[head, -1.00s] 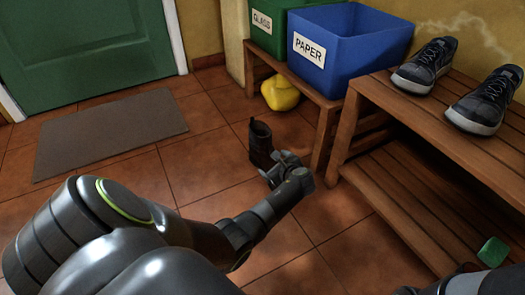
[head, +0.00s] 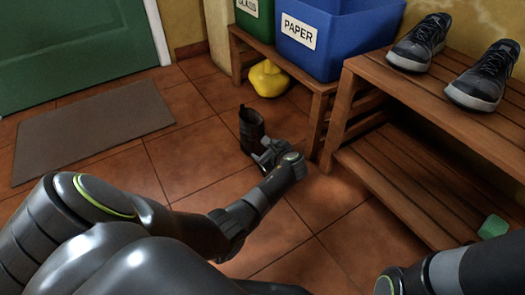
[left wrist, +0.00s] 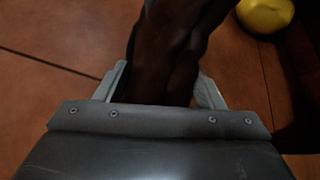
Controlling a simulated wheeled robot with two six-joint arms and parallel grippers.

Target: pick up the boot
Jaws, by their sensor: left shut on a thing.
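The dark brown boot (head: 251,127) stands upright on the tiled floor, left of the bench under the bins. My left gripper (head: 268,155) is shut on the boot, low on its near side, and hides its lower part in the head view. In the left wrist view the boot (left wrist: 165,60) runs up between the two fingers of my left gripper (left wrist: 158,88), one on each side. I cannot tell whether the boot's sole touches the floor. My right arm shows at the lower right of the head view, but its gripper is out of the picture.
A wooden shoe rack (head: 430,95) with dark sneakers (head: 420,42) stands at right. A bench (head: 318,85) holds a blue paper bin (head: 340,40) and a green glass bin (head: 254,20). A yellow object (head: 268,78) lies beneath. A grey mat (head: 95,130) lies at left; the floor between is clear.

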